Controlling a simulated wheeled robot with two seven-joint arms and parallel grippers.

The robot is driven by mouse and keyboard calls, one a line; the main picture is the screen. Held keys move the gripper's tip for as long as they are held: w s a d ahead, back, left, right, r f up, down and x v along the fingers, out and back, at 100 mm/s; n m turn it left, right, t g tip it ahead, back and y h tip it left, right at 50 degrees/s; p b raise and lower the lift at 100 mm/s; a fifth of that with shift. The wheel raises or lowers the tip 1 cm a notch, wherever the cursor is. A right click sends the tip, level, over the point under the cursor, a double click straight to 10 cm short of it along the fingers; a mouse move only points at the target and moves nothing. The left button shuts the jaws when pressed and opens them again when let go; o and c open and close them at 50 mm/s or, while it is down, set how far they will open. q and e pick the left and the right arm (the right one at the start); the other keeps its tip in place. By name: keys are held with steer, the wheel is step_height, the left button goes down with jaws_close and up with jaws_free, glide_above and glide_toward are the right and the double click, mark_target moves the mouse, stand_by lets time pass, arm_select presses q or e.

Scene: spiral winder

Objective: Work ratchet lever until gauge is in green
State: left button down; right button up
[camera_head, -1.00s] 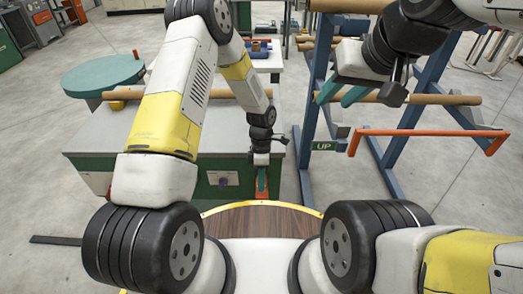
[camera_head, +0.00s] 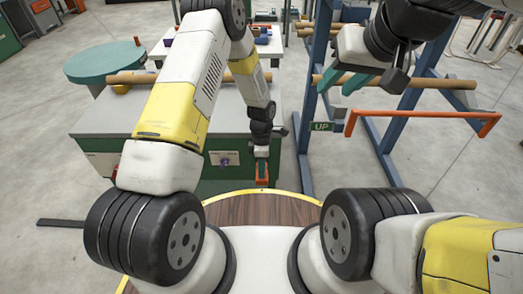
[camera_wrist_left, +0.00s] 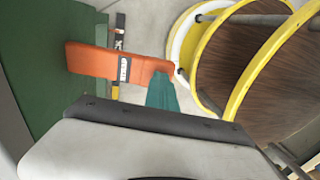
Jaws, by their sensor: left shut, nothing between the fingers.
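The orange lever (camera_head: 262,181) sticks out low at the front of the green bench with a grey top (camera_head: 185,128). It also shows in the left wrist view (camera_wrist_left: 90,62), with a black and white label on it. My left gripper (camera_head: 262,158) is shut and empty, right at the lever; its teal finger (camera_wrist_left: 163,95) is beside the lever's end. I cannot tell whether they touch. A small white plate with a purple part (camera_head: 224,159) is on the bench front. No gauge reading can be made out. My right gripper (camera_head: 349,83) is open and empty, held up at the right.
A blue stand (camera_head: 312,100) with an "UP" sign (camera_head: 322,126) is at the right, near an orange bar (camera_head: 425,113). Cardboard tubes (camera_head: 450,88) lie across the stand. A round teal table (camera_head: 100,62) is at the back left.

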mark_target(261, 184)
arm_select(q)
steer(key=x, duration=0.6)
steer(key=shift+s, duration=0.2)
steer(key=shift+x, duration=1.05)
steer(key=shift+w, duration=0.15)
